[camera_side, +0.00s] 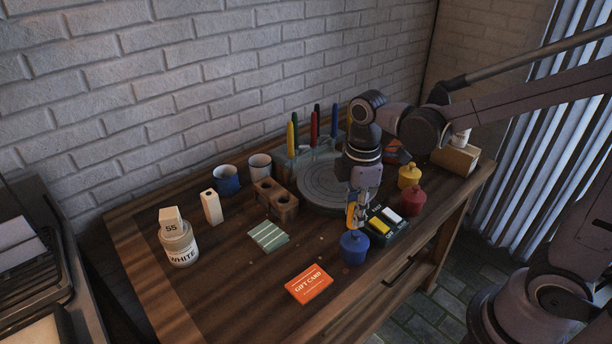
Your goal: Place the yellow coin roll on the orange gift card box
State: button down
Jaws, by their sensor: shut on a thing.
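My gripper (356,220) points down at the right-front part of the table, just behind the blue lidded pot. It is shut on a small yellow piece (350,213), which looks like the yellow coin roll; the fingers hide part of it. I cannot tell whether the roll is clear of the surface below. The orange gift card box (309,285) lies flat near the table's front edge, to the left and in front of my gripper. Its top is bare.
A blue pot (354,248) stands close in front of my gripper. A black tray (389,226) with light and yellow pieces is just right. Red (413,201) and yellow pots (409,176) stand behind it. A green striped pad (268,236) lies left.

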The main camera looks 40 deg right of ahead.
jog(key=shift+s+a+f, duration=0.1)
jog(key=shift+f, duration=0.1)
jog(key=a+f, duration=0.2)
jog(key=a, duration=0.1)
jog(key=w+a+f, duration=0.1)
jog(key=a+f, duration=0.1)
jog(key=a, duration=0.2)
jog(key=a+f, duration=0.2)
jog(key=a, duration=0.2)
jog(key=shift+w+f, duration=0.25)
jog(key=shift+f, duration=2.1)
jog(key=shift+f, duration=0.15)
jog(key=c, duration=1.1)
grip_release()
